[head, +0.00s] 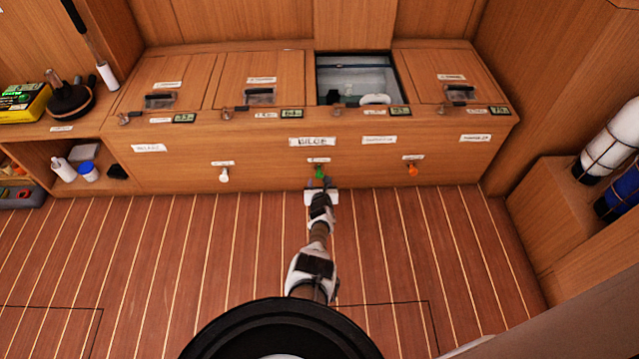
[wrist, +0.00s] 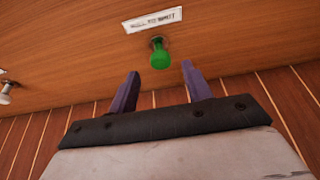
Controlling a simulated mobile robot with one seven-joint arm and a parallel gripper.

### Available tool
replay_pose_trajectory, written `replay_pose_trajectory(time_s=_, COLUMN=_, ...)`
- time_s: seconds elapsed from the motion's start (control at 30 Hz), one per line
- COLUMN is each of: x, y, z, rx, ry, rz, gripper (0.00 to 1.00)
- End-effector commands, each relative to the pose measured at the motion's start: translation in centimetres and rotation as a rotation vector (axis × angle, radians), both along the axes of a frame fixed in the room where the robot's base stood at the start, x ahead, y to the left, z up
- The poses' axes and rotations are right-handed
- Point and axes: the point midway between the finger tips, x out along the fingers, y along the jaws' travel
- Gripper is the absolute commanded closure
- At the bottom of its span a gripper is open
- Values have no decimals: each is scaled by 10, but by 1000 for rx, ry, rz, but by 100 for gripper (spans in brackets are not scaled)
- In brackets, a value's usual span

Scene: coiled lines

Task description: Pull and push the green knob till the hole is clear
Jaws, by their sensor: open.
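The green knob (head: 320,173) sticks out of the front of the wooden bench, low and near the middle, under a small white label. In the wrist view the green knob (wrist: 159,56) sits on a round metal collar, just beyond the fingertips. My gripper (head: 320,190) is in front of it, and in the wrist view its two purple fingers (wrist: 158,70) are apart, one on each side of the knob's line, with nothing between them. The open hatch (head: 357,55) in the bench top shows a pale basin with a white ring-shaped item (head: 375,99) and dark items. A hole cannot be made out.
A white knob (head: 224,175) is to the left on the same front and an orange knob (head: 412,169) to the right. Closed lids flank the open hatch. A side shelf holds bottles (head: 64,169). The plank floor (head: 150,250) before the bench is clear.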

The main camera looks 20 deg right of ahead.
Motion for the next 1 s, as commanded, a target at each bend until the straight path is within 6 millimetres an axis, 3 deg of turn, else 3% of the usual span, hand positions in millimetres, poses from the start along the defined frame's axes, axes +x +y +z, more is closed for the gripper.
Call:
replay_pose_trajectory(time_s=0.03, x=6, y=-2, z=-9, rx=1, ry=-1, rz=0, gripper=51)
replay_pose_trajectory(time_s=0.4, x=36, y=-10, z=-19, rx=1, ry=-1, rz=0, gripper=51)
replay_pose_trajectory(time_s=0.87, x=41, y=-12, z=-18, rx=0, ry=1, rz=0, gripper=51)
replay_pose_trajectory(time_s=1.0, x=41, y=-12, z=-18, rx=0, ry=1, rz=0, gripper=65)
